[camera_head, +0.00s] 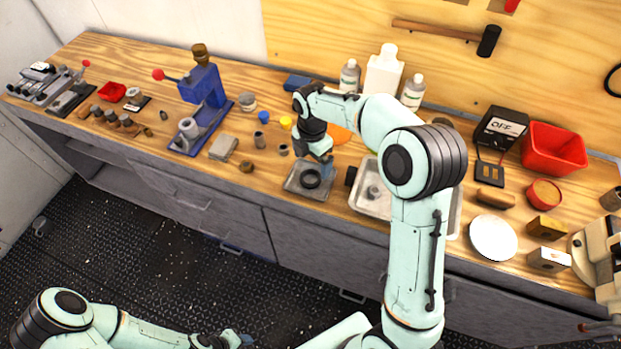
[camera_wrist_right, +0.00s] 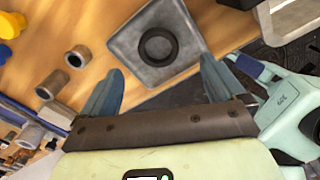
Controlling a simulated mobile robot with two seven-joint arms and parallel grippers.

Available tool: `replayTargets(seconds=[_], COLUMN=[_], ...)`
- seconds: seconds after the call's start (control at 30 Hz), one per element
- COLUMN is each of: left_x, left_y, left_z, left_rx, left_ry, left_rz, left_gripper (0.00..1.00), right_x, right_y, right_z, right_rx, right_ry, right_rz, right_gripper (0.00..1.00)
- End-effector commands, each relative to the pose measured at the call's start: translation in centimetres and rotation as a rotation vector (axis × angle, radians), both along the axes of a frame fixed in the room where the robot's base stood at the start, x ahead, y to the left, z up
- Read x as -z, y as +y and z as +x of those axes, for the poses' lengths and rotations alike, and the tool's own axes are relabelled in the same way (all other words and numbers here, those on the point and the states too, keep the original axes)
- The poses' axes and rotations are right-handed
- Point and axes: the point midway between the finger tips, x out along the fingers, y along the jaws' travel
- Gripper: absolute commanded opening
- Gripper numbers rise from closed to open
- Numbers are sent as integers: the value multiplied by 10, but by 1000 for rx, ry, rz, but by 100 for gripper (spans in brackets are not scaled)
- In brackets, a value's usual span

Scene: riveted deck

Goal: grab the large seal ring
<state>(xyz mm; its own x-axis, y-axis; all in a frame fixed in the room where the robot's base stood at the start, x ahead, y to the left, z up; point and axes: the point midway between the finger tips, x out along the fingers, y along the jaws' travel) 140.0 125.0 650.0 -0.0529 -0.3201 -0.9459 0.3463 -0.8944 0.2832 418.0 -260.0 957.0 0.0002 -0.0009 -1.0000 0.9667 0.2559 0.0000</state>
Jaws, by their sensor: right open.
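The large seal ring, a black ring (camera_head: 311,179), lies flat in a small square metal tray (camera_head: 292,184) near the front edge of the workbench. In the right wrist view the ring (camera_wrist_right: 144,54) sits near the middle of the tray (camera_wrist_right: 193,38). My right gripper (camera_head: 325,160) is open and empty, just above the back right side of the tray. In the wrist view its two blue-grey fingers (camera_wrist_right: 160,82) are spread wide, with the ring beyond and between them. My left gripper (camera_head: 228,340) is low at the bottom edge, away from the bench; its jaws are unclear.
A larger metal tray (camera_head: 368,204) stands just right of the small one. Small metal cylinders (camera_head: 259,140) and a blue press (camera_head: 203,88) are to the left. Bottles (camera_head: 384,70) stand behind. A white plate (camera_head: 493,238) and red bin (camera_head: 553,150) are at right.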

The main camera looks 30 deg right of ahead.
Motion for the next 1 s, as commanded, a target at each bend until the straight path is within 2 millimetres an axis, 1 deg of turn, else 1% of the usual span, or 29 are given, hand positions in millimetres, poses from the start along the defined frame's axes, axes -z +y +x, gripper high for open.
replayTargets(seconds=[0.03,0.1,0.27,0.5,0.6,0.87,0.97,1.0], left_x=[1,2,2,2,2,2,2,2], left_y=[0,0,0,0,0,0,0,0], left_z=[-1,-1,-1,-1,-2,-2,-2,-2], left_rx=[0,0,0,0,1,0,1,1], left_ry=[1,1,1,1,2,1,2,2], left_rz=[0,0,0,0,-1,0,-1,-1], left_gripper=[43,43,43,43,43,43,43,43], right_x=[8,14,24,59,68,70,70,70], right_y=[0,0,1,4,4,4,4,4], right_z=[0,0,0,-1,0,0,0,0], right_rx=[1,2,1,1,1,1,1,1], right_ry=[3,1,1,3,1,-2,-1,-1], right_rz=[0,0,0,0,1,1,0,0], right_gripper=[96,96,96,96,96,96,67,54])
